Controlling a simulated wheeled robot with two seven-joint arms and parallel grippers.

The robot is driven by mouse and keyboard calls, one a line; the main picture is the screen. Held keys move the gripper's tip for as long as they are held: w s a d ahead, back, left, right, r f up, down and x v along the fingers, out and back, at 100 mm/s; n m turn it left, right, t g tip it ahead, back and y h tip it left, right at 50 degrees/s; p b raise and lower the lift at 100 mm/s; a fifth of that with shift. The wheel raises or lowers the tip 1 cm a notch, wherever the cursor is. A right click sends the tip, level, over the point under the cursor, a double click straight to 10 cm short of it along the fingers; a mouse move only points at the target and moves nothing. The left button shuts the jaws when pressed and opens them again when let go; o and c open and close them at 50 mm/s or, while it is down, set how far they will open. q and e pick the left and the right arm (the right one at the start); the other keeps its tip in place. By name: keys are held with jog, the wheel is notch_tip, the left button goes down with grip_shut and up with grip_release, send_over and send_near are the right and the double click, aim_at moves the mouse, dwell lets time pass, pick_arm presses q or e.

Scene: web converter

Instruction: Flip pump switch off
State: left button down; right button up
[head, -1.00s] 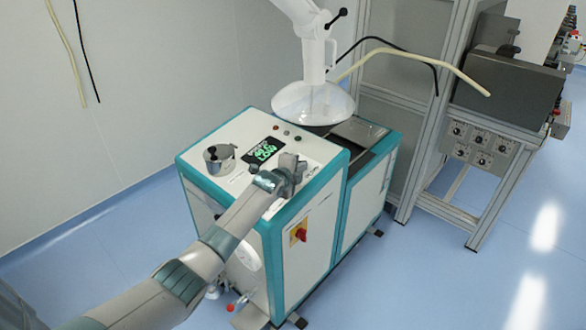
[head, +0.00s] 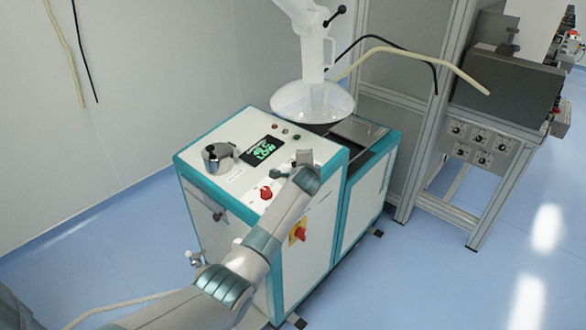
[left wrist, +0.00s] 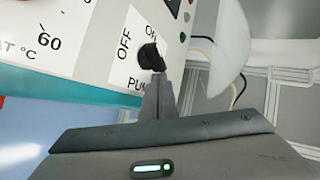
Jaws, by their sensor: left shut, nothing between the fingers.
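The pump switch is a black knob (left wrist: 151,57) on a white panel in the left wrist view. The label OFF stands to its left, ON above it, and a partly covered label starting "PU" below. I cannot tell which label the knob points to. My left gripper (left wrist: 159,80) is shut and empty, its fingertips at the knob's lower edge in the picture. I cannot tell whether they touch it. In the head view my left gripper (head: 286,171) is over the front right of the machine's top panel and the knob is not clearly visible. My right gripper is not in view.

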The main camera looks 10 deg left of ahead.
pick_arm(q)
jog(key=shift+w+d+b, duration=0.1)
jog(key=shift+w+b, duration=0.25)
jog(key=shift+w, duration=0.05)
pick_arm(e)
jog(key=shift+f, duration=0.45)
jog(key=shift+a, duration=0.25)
pick_arm(q)
jog(key=shift+w, duration=0.1)
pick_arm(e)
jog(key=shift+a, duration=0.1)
pick_arm(q)
jog(key=shift+a, duration=0.2)
jog(key=shift+w+a, duration=0.1)
jog(key=shift+a, duration=0.35)
jog(key=shift+p, duration=0.3)
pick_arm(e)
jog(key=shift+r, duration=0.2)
pick_arm(q)
jog(key=shift+a, duration=0.2)
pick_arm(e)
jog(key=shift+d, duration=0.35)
pick_arm(q)
jog(key=shift+d, duration=0.1)
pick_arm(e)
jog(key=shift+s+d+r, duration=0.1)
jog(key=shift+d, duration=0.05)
